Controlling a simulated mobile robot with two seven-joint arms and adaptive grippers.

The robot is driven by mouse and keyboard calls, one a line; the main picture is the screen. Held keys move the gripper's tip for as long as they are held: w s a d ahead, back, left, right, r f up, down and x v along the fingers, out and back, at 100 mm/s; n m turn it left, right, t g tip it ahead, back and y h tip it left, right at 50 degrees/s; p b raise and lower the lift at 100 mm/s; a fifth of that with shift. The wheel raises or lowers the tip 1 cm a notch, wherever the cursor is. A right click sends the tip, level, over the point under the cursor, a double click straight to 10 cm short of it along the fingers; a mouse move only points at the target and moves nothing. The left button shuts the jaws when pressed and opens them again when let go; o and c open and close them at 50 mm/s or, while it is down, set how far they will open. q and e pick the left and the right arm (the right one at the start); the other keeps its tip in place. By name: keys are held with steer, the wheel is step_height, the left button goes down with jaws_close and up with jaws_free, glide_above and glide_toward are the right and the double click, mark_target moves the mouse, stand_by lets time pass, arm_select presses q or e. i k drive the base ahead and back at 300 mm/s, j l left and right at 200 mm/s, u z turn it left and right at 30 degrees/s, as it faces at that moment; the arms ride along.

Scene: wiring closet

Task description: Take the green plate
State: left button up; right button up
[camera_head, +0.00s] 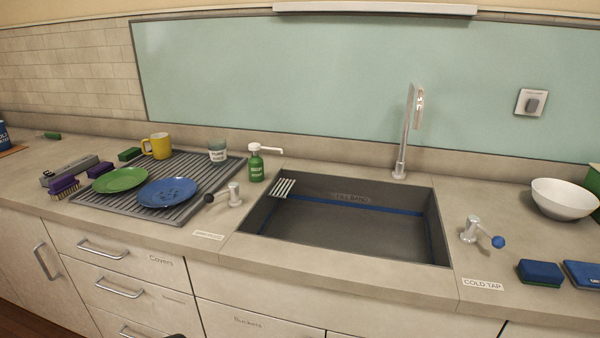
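The green plate (120,180) lies flat at the left of the grey ribbed drying mat (205,182), left of the sink. A blue plate (167,192) with dark marks lies just to its right; I cannot tell whether the rims touch. Neither of my grippers is clearly in view. A small dark shape shows at the bottom edge, too little to identify.
A purple brush (65,186) lies close to the green plate's left. A yellow mug (158,146), a grey-green cup (217,151) and a green soap bottle (256,165) stand behind. A black-knobbed tap (233,194) stands right of the plates. The sink (345,225) looks empty.

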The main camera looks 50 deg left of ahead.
mark_target(121, 179)
steer(key=u, duration=2.8)
